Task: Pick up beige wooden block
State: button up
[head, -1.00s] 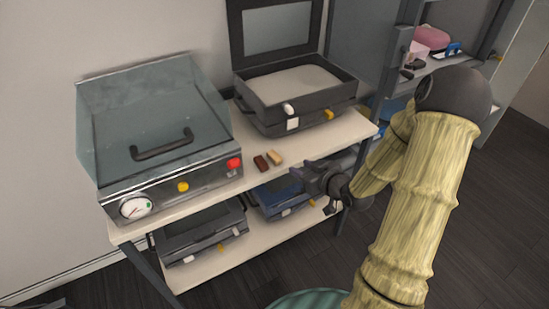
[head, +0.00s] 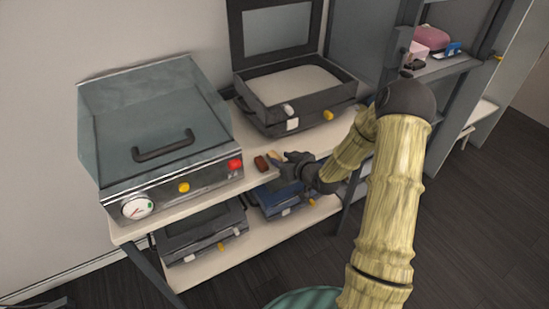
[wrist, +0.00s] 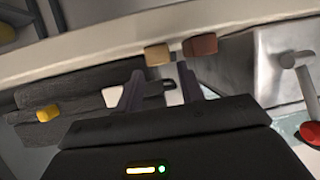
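The beige wooden block (head: 273,155) lies on the upper shelf near its front edge, partly hidden by my gripper in the head view. In the wrist view the beige block (wrist: 157,54) shows just beyond the fingertips, roughly in line with the space between them. A dark reddish-brown block (head: 262,163) lies beside it; it also shows in the wrist view (wrist: 201,46), beyond the right finger. My gripper (head: 285,161) is at the shelf's front edge. In the wrist view my gripper (wrist: 162,77) has its two fingers spread apart with nothing held between them.
A press-like machine with a glassy lid (head: 155,125) stands to the left on the upper shelf (head: 240,187). An open dark case (head: 292,100) stands behind the blocks. Dark closed cases (head: 200,235) sit on the lower shelf. A grey rack (head: 440,68) stands at the right.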

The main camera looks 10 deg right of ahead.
aim_at(275, 156)
jog(key=p+x, duration=0.1)
jog(key=x, duration=0.4)
jog(key=shift+a+f, duration=0.1)
dwell(0.3)
jog(key=c, duration=0.7)
